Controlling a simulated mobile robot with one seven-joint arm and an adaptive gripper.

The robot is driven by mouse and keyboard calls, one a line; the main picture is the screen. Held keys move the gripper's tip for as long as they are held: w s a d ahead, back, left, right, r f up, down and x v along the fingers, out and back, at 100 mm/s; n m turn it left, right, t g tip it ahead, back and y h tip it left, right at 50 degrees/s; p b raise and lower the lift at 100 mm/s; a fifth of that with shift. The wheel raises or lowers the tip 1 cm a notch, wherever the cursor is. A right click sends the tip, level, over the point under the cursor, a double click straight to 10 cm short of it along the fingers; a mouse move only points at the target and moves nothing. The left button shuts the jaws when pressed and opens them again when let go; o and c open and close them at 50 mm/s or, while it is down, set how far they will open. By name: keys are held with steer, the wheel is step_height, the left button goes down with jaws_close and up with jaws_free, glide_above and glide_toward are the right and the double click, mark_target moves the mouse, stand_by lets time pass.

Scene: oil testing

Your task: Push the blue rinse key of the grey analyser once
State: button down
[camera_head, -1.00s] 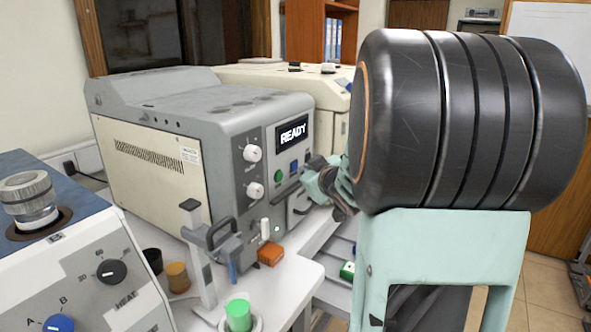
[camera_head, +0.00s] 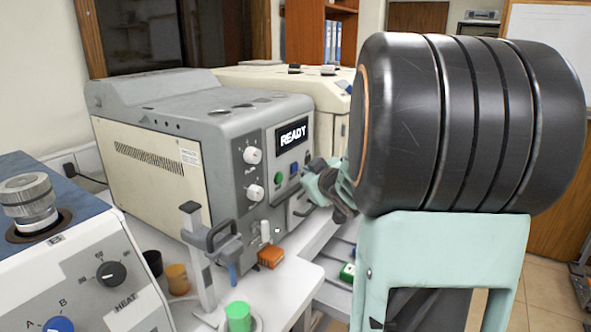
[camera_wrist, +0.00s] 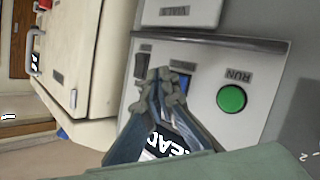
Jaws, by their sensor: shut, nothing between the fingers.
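The grey analyser (camera_head: 222,129) stands on the white bench, its lit display (camera_head: 293,134) reading READY. Its blue rinse key (camera_head: 293,168) sits right of the green key (camera_head: 279,177) on the front panel. My gripper (camera_head: 308,168) is shut and empty in front of this panel, just right of the blue key. In the wrist view, the fingertips (camera_wrist: 167,76) lie over part of the blue key (camera_wrist: 184,81), hiding the rest. I cannot tell whether they touch it. The green RUN key (camera_wrist: 231,98) is clear beside them.
A dark switch (camera_wrist: 142,66) lies on the fingers' other side in the wrist view. White knobs (camera_head: 253,155) are on the analyser's front. A cream machine (camera_head: 300,80) stands behind.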

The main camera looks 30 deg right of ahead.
stand_by(0.3)
steer(key=shift+w+a, duration=0.2)
steer(key=shift+w, duration=0.2)
steer(key=shift+w+a+b, duration=0.25)
steer(key=shift+w+b, duration=0.1)
stand_by(0.6)
stand_by(0.4)
steer(key=shift+s+d+p, duration=0.45)
steer(key=shift+s, duration=0.3)
steer(key=shift+s+d+p, duration=0.4)
steer(key=shift+s, duration=0.3)
steer(key=shift+s+d+p, duration=0.35)
steer(key=shift+s+d, duration=0.1)
steer(key=shift+s, duration=0.3)
steer(key=shift+s+d+p, duration=0.4)
steer(key=shift+s, duration=0.3)
